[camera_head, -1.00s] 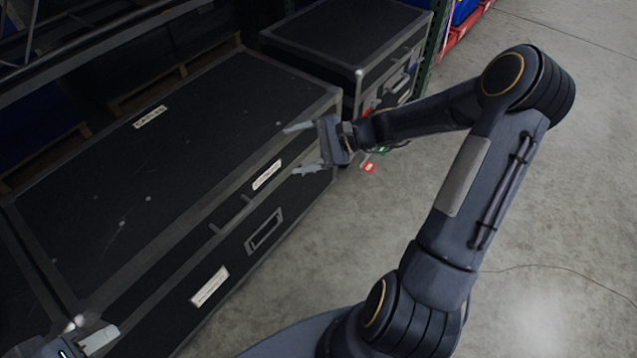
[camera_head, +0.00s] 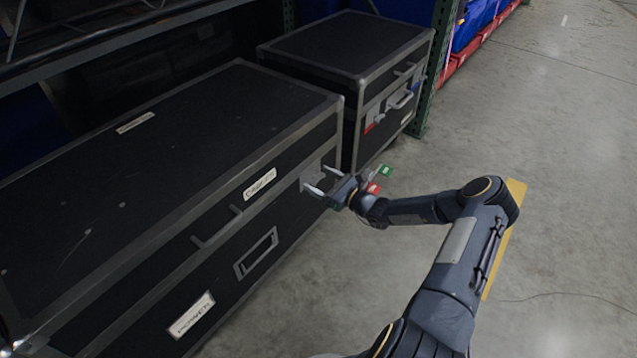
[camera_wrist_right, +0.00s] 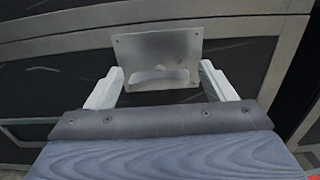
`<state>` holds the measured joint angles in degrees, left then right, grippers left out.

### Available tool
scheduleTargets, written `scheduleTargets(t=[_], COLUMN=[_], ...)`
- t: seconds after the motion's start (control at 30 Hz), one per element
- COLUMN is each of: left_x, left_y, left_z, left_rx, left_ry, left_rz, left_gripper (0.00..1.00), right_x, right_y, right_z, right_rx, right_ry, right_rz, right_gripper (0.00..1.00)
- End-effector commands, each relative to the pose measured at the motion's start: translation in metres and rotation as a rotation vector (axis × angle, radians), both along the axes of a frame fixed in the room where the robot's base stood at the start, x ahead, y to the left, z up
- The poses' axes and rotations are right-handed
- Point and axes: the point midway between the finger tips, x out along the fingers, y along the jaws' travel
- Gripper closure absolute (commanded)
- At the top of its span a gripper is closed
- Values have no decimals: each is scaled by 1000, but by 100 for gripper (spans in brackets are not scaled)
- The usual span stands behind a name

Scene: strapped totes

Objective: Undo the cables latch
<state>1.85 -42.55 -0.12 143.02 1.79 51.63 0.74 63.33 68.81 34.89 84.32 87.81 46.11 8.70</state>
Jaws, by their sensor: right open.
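A long black case (camera_head: 110,190) with grey metal edges stands at the left in the head view. A white label (camera_head: 260,184), which seems to read CABLES, is on its upper front. The metal latch is on the case front to the right of that label. In the right wrist view the latch (camera_wrist_right: 160,52) is a grey plate with a raised tab at its lower middle. My right gripper (camera_head: 322,180) is open in front of the latch. Its two fingers lie on either side of the tab, and I see nothing held. My left gripper is out of view.
A second black case (camera_head: 340,45) stands behind to the right. A red tag (camera_head: 374,188) and a green tag (camera_head: 385,170) show beside my right wrist. A green rack post (camera_head: 436,70) is at the back.

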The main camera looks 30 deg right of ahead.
Motion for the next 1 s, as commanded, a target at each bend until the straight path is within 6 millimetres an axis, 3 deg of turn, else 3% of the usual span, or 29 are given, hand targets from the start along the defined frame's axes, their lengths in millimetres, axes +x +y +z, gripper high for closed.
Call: scheduleTargets(t=[0.4, 0.73, 1.0], left_x=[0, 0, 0], left_y=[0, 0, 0], left_z=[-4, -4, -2], left_rx=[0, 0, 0], left_ry=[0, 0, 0], left_rz=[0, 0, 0], left_gripper=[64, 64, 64], right_x=[11, 10, 10], right_y=[5, 5, 5], right_z=[1, 0, 1], right_rx=[0, 0, -22], right_ry=[0, 0, -9], right_rz=[1, 1, 1], right_gripper=[24, 67, 68])
